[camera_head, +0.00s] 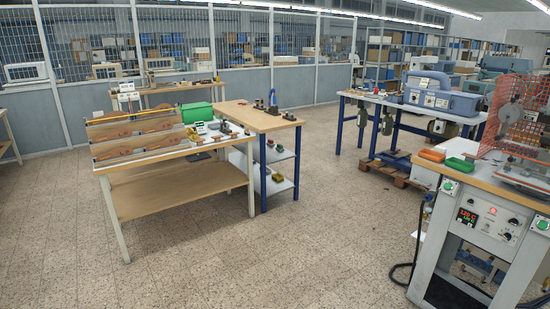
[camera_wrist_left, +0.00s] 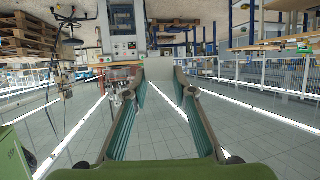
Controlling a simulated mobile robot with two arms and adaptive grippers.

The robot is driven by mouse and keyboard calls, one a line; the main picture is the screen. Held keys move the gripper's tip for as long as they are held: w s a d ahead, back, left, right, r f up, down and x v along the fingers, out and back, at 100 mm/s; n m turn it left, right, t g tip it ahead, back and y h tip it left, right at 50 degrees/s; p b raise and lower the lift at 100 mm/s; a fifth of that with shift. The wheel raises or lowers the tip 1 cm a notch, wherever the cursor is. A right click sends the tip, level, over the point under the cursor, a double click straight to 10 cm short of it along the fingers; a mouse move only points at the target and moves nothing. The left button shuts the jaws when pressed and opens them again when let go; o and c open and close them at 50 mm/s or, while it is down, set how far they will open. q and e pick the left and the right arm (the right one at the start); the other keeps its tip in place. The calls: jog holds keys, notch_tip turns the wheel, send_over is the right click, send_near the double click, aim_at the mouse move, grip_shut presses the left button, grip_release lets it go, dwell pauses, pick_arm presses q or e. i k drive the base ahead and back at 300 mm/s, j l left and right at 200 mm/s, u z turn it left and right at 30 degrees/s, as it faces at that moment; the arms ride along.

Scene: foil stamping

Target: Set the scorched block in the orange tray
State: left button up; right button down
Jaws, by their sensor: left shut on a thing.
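The orange tray (camera_head: 432,155) lies on the wooden top of the machine bench at the right in the head view. A green tray (camera_head: 460,164) lies beside it, nearer the press. My left gripper (camera_wrist_left: 160,72) shows in the left wrist view, its two teal-padded fingers shut on a small pale grey block (camera_wrist_left: 159,66) at their tips. Scorch marks on the block cannot be made out at this size. Neither gripper shows in the head view, and the right gripper is in no view.
A control panel (camera_head: 487,221) is on the bench's front. A slotted wooden rack table (camera_head: 165,150) and a blue-legged table (camera_head: 258,118) stand to the left. Open tiled floor (camera_head: 320,225) lies between.

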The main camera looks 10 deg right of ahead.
aim_at(431, 157)
jog(key=i+l+z, duration=0.15)
jog(key=i+z, duration=0.55)
jog(key=z, duration=0.15)
jog(key=i+z, duration=0.45)
jog(key=i+j+z, duration=0.2)
jog(key=z, duration=0.2)
